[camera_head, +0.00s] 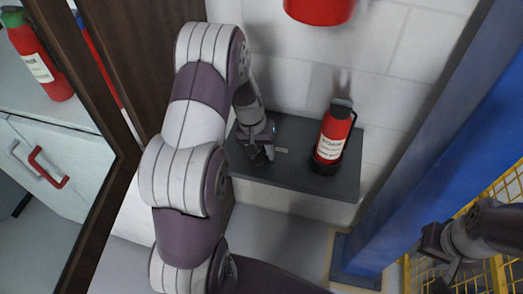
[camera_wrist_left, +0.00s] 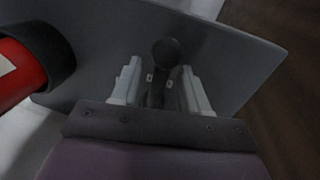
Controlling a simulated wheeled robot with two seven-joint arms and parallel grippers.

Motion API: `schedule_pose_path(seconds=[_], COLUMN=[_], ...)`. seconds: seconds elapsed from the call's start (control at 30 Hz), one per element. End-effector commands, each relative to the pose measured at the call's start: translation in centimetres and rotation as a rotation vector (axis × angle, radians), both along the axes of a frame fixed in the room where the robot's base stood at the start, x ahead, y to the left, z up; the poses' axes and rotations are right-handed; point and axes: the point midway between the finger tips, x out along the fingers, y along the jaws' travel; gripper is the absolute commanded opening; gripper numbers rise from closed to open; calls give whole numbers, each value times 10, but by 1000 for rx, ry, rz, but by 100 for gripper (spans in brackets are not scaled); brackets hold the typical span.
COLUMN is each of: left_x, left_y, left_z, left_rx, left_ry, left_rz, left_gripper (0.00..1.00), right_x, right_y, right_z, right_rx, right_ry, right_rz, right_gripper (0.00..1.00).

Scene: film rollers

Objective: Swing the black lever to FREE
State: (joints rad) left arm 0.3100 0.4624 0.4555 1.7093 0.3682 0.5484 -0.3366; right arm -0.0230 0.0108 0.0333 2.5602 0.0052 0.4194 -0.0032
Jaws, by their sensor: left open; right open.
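In the left wrist view the black lever (camera_wrist_left: 165,54) shows as a dark rod with a round knob end. It stands between the two pale fingers of my open left gripper (camera_wrist_left: 160,88), with a gap visible on each side. In the head view my left gripper (camera_head: 258,153) is at the left part of the dark grey shelf (camera_head: 300,183), and I cannot make out the lever apart from it. A small label (camera_head: 282,150) beside it is too small to read. My right gripper (camera_head: 441,264) is open and empty at the lower right.
A red extinguisher (camera_head: 331,140) stands on the shelf, right of my left gripper. A red object (camera_head: 320,9) is on the wall above. A blue post (camera_head: 426,140) and yellow mesh (camera_head: 497,275) are at the right. A brown frame (camera_head: 150,62) is at the left.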

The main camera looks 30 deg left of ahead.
Motion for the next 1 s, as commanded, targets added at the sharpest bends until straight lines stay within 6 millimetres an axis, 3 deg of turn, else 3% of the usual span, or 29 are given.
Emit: schedule_pose_path(seconds=[0.23, 0.37, 0.73, 1.0], left_x=[0, 0, 1, 4], left_y=[0, 0, -2, -13], left_z=[-1, -1, 0, 2], left_rx=[0, 0, 2, 2], left_ry=[0, 0, -1, -1], left_rz=[0, 0, 28, 181], left_gripper=[41, 0, 0, 0], right_x=[0, 0, 0, 0], right_y=[0, 0, 0, 0], right_z=[0, 0, 3, 14], right_rx=[0, 0, 0, 0], right_ry=[0, 0, 0, 0], right_rz=[0, 0, 0, 0], right_gripper=[43, 43, 43, 43])
